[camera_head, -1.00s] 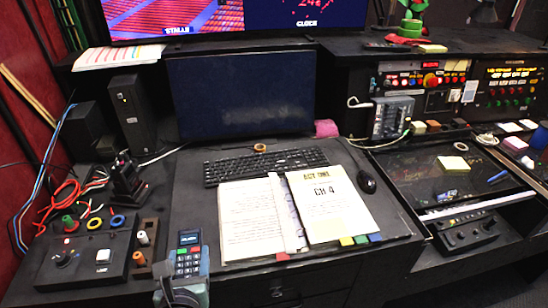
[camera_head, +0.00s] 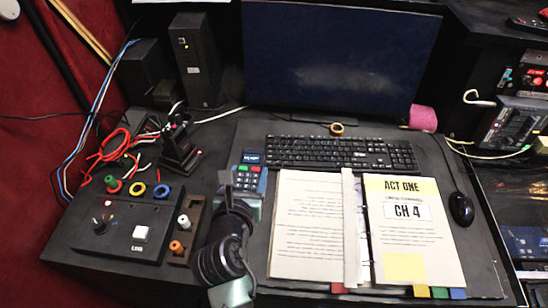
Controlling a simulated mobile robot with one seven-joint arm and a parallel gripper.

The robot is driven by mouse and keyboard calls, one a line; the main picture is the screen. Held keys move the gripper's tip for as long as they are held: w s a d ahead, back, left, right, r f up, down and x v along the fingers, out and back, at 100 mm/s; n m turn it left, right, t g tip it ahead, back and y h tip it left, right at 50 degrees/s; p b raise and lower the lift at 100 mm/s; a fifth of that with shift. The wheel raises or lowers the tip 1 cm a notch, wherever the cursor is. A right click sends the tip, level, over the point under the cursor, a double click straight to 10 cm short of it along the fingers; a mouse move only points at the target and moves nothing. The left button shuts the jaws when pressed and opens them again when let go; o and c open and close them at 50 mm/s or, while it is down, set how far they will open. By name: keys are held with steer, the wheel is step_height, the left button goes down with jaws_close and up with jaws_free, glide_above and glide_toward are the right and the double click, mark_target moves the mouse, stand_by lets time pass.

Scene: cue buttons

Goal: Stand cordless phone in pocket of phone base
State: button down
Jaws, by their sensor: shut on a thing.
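The cordless phone (camera_head: 248,176), dark with a blue screen and coloured keys, is upright left of the keyboard. My gripper (camera_head: 243,191) is shut on its lower part, and my arm hides the phone's bottom end. The black stand-like thing (camera_head: 180,148) to the left, among cables, looks like the phone base. Its pocket is too dark to make out. The phone is apart from it, to its right and nearer the front.
A control box (camera_head: 128,222) with knobs and a holder (camera_head: 188,228) with pegs stand front left. Loose red cables (camera_head: 105,150) lie beside the base. An open binder (camera_head: 310,225) lies on the right, below the keyboard (camera_head: 340,153). Bare desk shows between base and phone.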

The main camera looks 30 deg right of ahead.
step_height(320, 180, down, 9)
steer(key=shift+f+b, duration=0.2)
steer(key=shift+b, duration=0.65)
steer(key=shift+f, duration=0.1)
steer(key=shift+c, duration=0.3)
jaws_free()
